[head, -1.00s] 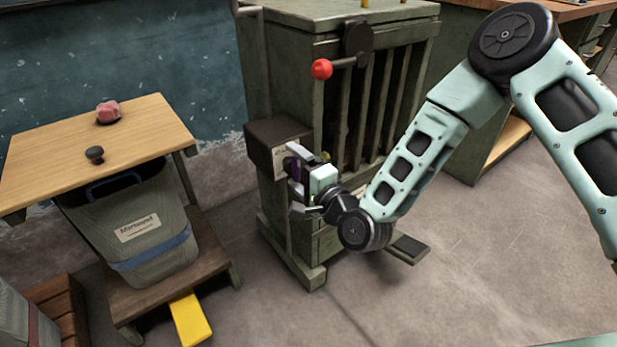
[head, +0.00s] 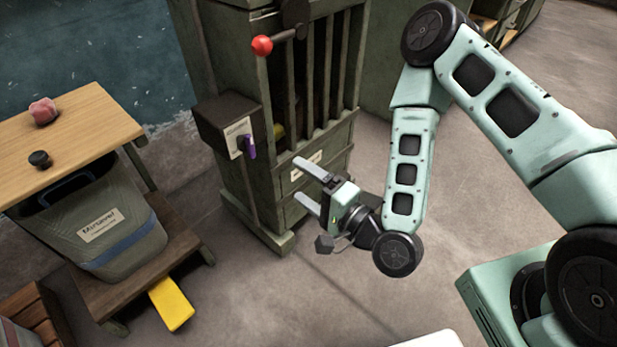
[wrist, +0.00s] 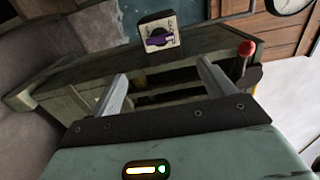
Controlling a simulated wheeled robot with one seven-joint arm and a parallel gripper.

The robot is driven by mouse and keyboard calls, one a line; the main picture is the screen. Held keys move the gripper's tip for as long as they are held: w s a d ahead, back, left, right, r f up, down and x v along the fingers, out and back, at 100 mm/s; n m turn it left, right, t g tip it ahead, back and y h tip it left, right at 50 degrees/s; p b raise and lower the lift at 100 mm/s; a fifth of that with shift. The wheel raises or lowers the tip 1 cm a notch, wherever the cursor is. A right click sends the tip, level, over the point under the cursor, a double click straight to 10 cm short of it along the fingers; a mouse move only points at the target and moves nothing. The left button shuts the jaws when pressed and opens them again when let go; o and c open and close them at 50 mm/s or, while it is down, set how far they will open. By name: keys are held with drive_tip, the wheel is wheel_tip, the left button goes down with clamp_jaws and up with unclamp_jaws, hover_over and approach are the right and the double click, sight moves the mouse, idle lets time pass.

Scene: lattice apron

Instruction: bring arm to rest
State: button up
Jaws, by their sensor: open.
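My gripper (head: 308,182) is open and empty in the head view, its two pale fingers spread and pointing up and left. It hangs in front of the green slatted cabinet (head: 232,130), apart from the purple lever (head: 250,147) on the dark box at the cabinet's side. In the wrist view, my gripper (wrist: 158,85) shows both fingers apart with nothing between them. The purple lever (wrist: 158,40) shows beyond the fingertips. My arm is bent, with its elbow high at the upper right.
A red-knobbed handle (head: 262,45) sticks out from the cabinet front. A wooden-topped table (head: 85,130) at the left holds a pink lump and a dark knob. A grey bin (head: 100,225) and a yellow block (head: 171,304) sit below. The floor right of the cabinet is clear.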

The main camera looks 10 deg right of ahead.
drive_tip(key=shift+s+d, duration=0.2)
drive_tip(key=shift+s, duration=0.1)
idle(0.4)
drive_tip(key=a+n+g, duration=0.6)
drive_tip(key=n+g, duration=0.3)
drive_tip(key=n, duration=0.3)
drive_tip(key=s+d+r+n+g+h, duration=0.3)
drive_tip(key=s+d+r+n+h, duration=0.15)
drive_tip(key=s+r, duration=0.3)
drive_tip(key=s+d+r+n+g+h, duration=0.3)
drive_tip(key=s+d+r+h, duration=0.3)
drive_tip(key=s, duration=0.3)
wheel_tip(320, 180, up, 24)
drive_tip(key=y+p, duration=0.1)
drive_tip(key=p, duration=2.2)
drive_tip(key=shift+f, duration=0.15)
